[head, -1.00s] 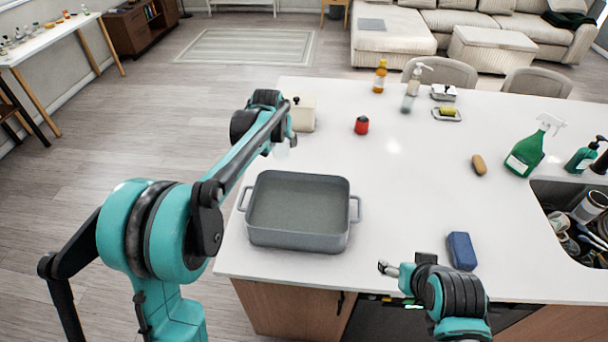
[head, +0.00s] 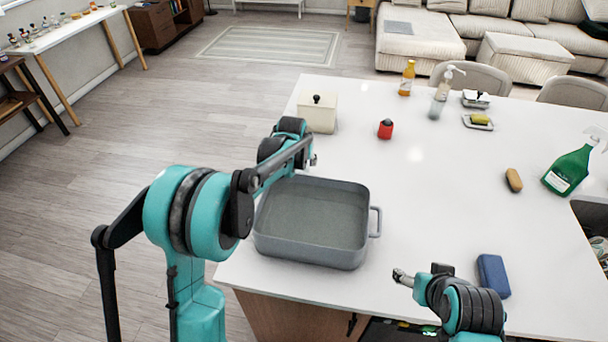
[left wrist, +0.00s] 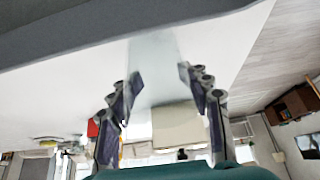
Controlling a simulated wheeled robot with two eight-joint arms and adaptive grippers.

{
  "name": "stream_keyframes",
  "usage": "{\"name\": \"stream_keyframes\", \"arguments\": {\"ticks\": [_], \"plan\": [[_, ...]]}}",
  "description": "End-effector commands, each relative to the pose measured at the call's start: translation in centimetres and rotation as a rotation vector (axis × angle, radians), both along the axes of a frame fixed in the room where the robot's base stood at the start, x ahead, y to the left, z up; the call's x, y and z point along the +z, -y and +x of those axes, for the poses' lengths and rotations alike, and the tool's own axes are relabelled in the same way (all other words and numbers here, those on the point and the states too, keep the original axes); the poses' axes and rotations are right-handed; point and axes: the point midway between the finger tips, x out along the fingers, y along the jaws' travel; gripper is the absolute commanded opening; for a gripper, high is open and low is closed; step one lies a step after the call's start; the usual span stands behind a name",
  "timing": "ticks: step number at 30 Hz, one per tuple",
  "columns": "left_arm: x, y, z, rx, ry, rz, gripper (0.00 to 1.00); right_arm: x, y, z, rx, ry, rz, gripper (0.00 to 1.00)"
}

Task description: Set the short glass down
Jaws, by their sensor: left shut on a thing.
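My left gripper (left wrist: 160,85) is shut on a clear, see-through glass (left wrist: 155,60), seen between its fingers in the left wrist view. That view is upside down, with the grey pan along its top. In the head view my left gripper (head: 311,160) is at the back edge of the grey pan (head: 362,262). The glass is hidden or too faint there, and I cannot tell whether it touches the counter (head: 440,200). My right gripper (head: 402,278) is low over the counter's front part, left of a blue sponge; its opening is too small to judge.
A cream canister (head: 318,112) stands behind the pan, and a red timer-like item (head: 385,129) is right of it. A blue sponge (head: 493,276), brown brush (head: 514,180) and green spray bottle (head: 569,172) are at the right. The middle of the counter is clear.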

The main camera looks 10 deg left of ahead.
Motion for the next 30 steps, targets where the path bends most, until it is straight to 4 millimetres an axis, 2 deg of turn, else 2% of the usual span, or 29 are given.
{"name": "stream_keyframes", "arguments": {"ticks": [9,20,21,23,30], "plan": [[-3.9,0.0,0.0,0.0,0.0,0.0,0.08,-1.3,0.0,0.0,0.0,0.0,0.0,0.71],[-4.2,0.0,0.0,0.0,0.0,0.0,0.08,-1.5,0.0,0.0,0.0,0.0,0.0,0.71],[-4.2,0.0,0.0,0.0,0.0,0.0,0.53,-1.5,0.0,0.0,0.0,0.0,0.0,0.71],[-4.1,0.0,0.0,0.0,0.0,0.0,0.69,-1.4,0.0,0.0,0.0,0.0,0.0,0.71],[-4.1,0.0,0.0,0.0,0.0,0.0,0.7,-1.4,0.0,0.0,0.0,0.0,0.0,0.71]]}}
